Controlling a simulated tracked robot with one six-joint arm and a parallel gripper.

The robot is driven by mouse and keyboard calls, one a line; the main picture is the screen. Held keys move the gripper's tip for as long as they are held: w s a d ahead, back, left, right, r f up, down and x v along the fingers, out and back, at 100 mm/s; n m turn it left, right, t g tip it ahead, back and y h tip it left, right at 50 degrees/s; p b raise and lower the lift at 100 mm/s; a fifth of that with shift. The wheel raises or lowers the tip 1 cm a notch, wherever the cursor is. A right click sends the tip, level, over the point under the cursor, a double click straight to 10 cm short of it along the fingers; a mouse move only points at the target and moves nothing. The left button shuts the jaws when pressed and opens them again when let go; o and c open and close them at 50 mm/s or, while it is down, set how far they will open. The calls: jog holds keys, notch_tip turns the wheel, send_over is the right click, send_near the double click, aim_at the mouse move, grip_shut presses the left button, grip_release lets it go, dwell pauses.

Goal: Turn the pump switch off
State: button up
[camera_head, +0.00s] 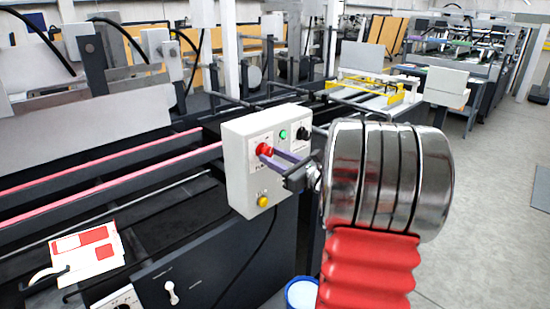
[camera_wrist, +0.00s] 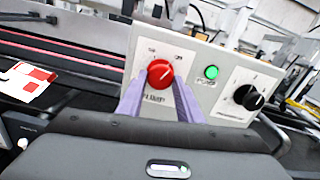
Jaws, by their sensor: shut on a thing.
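The pump switch is a red rotary knob (camera_head: 264,149) on the front of a white control box (camera_head: 239,185). In the wrist view the red knob (camera_wrist: 160,72) faces me, with a pale mark that seems to point up and right. The label below it is small and partly hidden. My gripper (camera_head: 270,154) has two purple fingers reaching the knob from the right in the head view. In the wrist view my gripper (camera_wrist: 159,86) has one finger on each side of the knob, shut on it. The fingers cover its lower sides.
The box also carries a green button (camera_wrist: 211,72), a black knob (camera_wrist: 248,97) and a yellow button (camera_head: 263,201). A red-and-white carton (camera_head: 88,250) lies at lower left. A blue-rimmed bucket (camera_head: 301,294) stands below. Open floor (camera_head: 490,230) is at right.

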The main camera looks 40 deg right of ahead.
jog(key=n, duration=0.6)
jog(key=shift+n, duration=0.3)
jog(key=n, duration=0.6)
jog(key=shift+f, duration=0.1)
jog(key=o, duration=1)
jog(key=shift+s+d, duration=0.1)
jog(key=shift+s, duration=0.35)
jog(key=s, duration=1.3)
jog(key=shift+d, duration=0.15)
